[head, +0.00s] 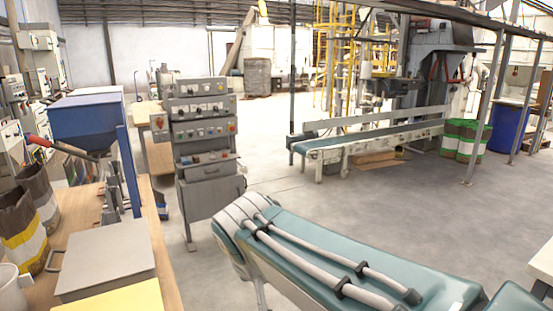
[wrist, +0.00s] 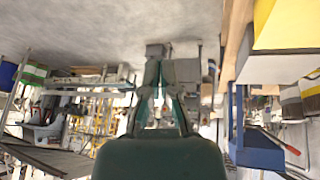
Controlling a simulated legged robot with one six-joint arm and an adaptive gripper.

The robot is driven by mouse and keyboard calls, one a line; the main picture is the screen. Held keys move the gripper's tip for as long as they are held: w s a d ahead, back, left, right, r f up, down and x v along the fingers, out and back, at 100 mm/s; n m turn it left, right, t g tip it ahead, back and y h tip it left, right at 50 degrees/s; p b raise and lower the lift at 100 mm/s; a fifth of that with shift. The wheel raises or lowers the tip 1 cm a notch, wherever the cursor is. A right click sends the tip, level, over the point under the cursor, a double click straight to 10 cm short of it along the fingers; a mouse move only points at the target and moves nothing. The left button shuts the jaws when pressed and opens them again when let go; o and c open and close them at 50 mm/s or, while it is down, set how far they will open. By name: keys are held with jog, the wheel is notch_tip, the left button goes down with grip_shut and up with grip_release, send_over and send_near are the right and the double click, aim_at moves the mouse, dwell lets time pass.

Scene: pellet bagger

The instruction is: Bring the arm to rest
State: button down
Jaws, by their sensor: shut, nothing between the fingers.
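My gripper (wrist: 160,70) shows in the wrist view, its two dark fingers drawn together with nothing between them. In the head view my teal arm, with grey hoses along its top, stretches across the lower right. The gripper itself cannot be made out there. The wrist view is upside down, with the floor at its top, and the gripper stands clear of the things around it.
A bench (head: 160,225) at left carries a grey box (head: 108,260) and a blue hopper (head: 85,122). A control console (head: 205,150) stands beyond my arm. A conveyor (head: 365,142) runs further back. The floor (head: 400,205) between is clear.

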jog(key=s+d+f+m, duration=0.1)
jog(key=s+d+f, duration=0.2)
jog(key=s+d, duration=0.4)
jog(key=s+d+f+m, duration=0.1)
jog(key=s+d+f, duration=0.2)
jog(key=s+d, duration=0.5)
jog(key=d, duration=0.3)
jog(key=shift+d+m, duration=0.2)
jog(key=shift+m, duration=0.2)
